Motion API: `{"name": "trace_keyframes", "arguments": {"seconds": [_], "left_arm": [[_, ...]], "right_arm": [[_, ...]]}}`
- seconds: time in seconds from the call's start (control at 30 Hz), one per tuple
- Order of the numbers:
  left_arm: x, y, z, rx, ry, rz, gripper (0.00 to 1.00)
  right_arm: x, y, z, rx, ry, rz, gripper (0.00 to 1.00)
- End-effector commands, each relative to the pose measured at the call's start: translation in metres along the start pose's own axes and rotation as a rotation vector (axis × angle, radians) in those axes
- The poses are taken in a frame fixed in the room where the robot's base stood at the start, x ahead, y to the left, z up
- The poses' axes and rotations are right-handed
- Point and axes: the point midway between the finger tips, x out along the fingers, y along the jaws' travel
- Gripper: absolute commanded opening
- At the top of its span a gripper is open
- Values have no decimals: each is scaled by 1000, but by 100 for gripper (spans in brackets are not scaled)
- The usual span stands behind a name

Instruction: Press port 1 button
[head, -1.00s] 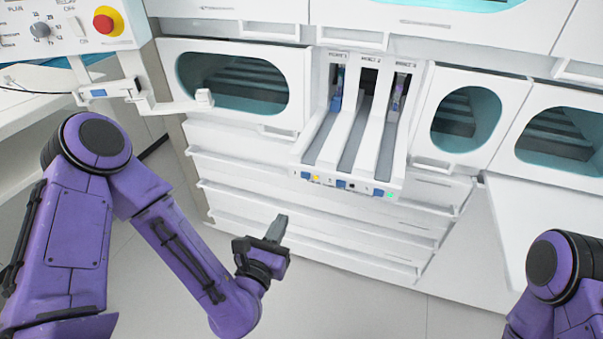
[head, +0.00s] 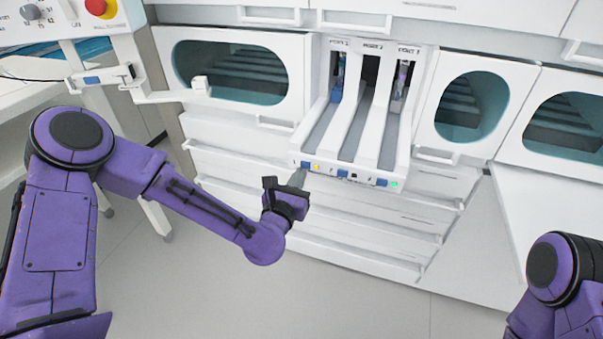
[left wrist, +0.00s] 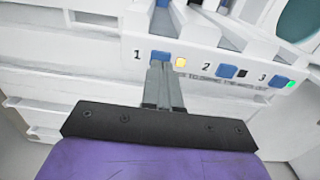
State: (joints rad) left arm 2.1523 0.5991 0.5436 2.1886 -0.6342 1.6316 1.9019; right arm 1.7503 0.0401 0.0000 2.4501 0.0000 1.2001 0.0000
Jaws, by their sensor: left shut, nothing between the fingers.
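The port 1 button (left wrist: 160,57) is a blue square beside the printed 1 and a lit amber light (left wrist: 181,63) in the left wrist view. In the head view the button (head: 306,165) is at the left end of the track unit's front edge. My left gripper (left wrist: 160,68) is shut and empty. Its fingertips are just below the port 1 button in the left wrist view; I cannot tell whether they touch it. In the head view the left gripper (head: 298,178) also shows just under that button. My right gripper is out of view; only part of my right arm shows.
The port 2 button (left wrist: 227,71) has a dark light, and the port 3 button (left wrist: 277,82) has a green light. Three sloping lanes (head: 357,120) rise behind them. White drawer fronts (head: 370,228) lie below. A control panel with a red knob (head: 96,6) is at upper left.

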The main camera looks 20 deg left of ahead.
Motion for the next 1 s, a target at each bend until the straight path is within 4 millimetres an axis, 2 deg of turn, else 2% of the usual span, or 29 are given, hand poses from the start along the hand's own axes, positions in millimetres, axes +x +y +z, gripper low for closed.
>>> {"name": "trace_keyframes", "arguments": {"seconds": [0.17, 0.53, 0.7, 1.0], "left_arm": [[14, 0, 0, 1, 0, -1, 0], [17, 0, -1, 0, -1, 0, 0], [33, 0, -2, -1, -3, 1, 0], [35, -2, 3, -1, -8, -2, 0]], "right_arm": [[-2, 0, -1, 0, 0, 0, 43], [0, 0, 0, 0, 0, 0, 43], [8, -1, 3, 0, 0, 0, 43], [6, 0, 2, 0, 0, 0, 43]]}}
